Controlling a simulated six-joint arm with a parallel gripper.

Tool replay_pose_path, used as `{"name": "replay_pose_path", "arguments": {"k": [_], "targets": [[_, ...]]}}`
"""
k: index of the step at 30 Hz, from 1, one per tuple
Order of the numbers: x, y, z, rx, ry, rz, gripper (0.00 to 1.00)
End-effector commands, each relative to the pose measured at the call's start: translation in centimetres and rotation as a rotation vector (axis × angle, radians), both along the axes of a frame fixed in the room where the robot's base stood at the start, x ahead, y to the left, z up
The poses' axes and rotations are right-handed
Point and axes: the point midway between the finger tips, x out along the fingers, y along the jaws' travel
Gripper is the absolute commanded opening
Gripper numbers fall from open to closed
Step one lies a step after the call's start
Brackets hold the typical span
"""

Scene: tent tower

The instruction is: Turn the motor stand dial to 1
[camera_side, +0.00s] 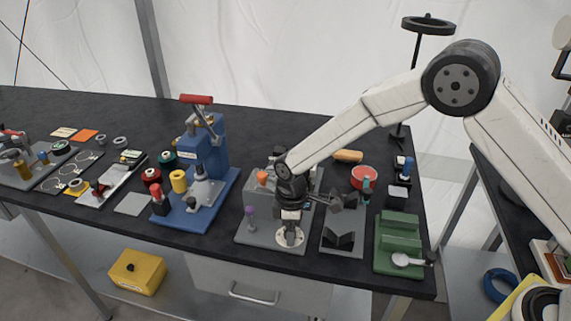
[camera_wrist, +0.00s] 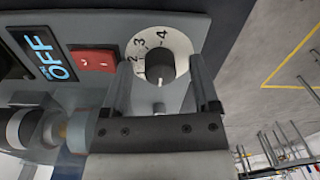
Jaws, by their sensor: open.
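The motor stand dial (camera_wrist: 176,50) is a white disc in the wrist view, with 2, 3 and 4 visible along its upper left. In the side view the white disc (camera_side: 291,239) is on the grey motor stand (camera_side: 258,238). My gripper (camera_wrist: 162,82) is open, with one finger on each side of the knob. In the side view my gripper (camera_side: 290,224) is right above the disc and partly hides the stand.
A red switch (camera_wrist: 94,60) and a lit OFF display (camera_wrist: 44,53) are left of the dial. A blue press (camera_side: 205,165) is to the left; a black V-block (camera_side: 339,240) and green fixture (camera_side: 398,242) are to the right.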

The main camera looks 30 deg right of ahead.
Motion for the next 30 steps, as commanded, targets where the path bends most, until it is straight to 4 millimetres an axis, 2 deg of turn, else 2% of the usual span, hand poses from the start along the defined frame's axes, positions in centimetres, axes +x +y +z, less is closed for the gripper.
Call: {"name": "replay_pose_path", "arguments": {"k": [7, 8, 12, 15, 30], "targets": [[0.02, 0.01, -0.09, 0.001, -0.001, 0.0, 0.78], [0.02, 0.01, -0.08, 0.001, -0.001, 0.0, 0.71], [0.01, 0.0, -0.07, 0.001, -0.001, 0.0, 0.27], [0.01, 0.0, -0.06, 0.0, 0.0, 0.0, 0.0], [0.0, 0.01, -0.02, 0.001, 0.0, -0.084, 0.0]]}}
